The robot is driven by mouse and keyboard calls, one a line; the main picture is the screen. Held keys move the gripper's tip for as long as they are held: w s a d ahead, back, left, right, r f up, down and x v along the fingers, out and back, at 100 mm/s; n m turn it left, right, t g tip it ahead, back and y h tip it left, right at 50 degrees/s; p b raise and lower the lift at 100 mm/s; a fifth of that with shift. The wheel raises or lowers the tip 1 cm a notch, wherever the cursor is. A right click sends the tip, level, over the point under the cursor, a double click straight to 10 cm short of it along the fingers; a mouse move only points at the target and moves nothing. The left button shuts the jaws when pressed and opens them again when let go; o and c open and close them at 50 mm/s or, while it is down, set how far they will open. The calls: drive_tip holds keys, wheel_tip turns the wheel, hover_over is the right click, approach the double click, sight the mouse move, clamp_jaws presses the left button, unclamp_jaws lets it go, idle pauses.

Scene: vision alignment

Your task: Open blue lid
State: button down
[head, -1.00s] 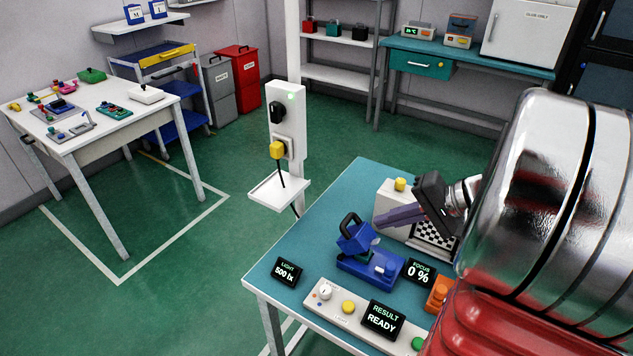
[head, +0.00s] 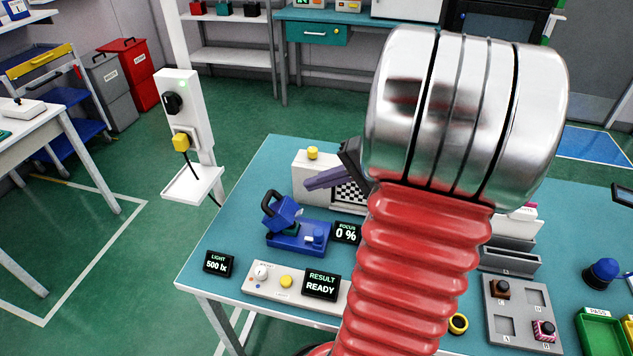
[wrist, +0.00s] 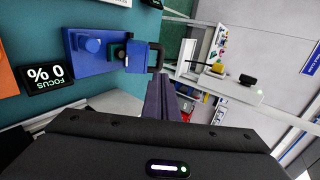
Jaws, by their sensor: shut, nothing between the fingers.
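The blue lid (head: 284,212) is on the blue fixture (head: 298,242) on the teal table. It stands raised and tilted, with a black handle (head: 268,201) at its upper left. In the wrist view the lid (wrist: 137,55) and its handle (wrist: 157,60) show near the top, just beyond the fingertips. My gripper (head: 308,184) has purple fingers, shut and empty, behind and above right of the lid in the head view. The shut fingers also show in the wrist view (wrist: 160,83). A gap seems to separate them from the lid. My arm hides part of the table.
A white box with a yellow knob (head: 313,154) and a checkered panel (head: 349,193) stand behind the fixture. The focus display (head: 346,233), light display (head: 218,263) and result display (head: 321,284) stand around it. A grey tray (head: 515,309) is at right.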

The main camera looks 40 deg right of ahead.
sight(270, 198)
drive_tip(key=x, duration=1.1)
drive_tip(key=shift+w+a+f, duration=0.1)
drive_tip(key=shift+w, duration=0.15)
drive_tip(key=shift+w+a, duration=0.1)
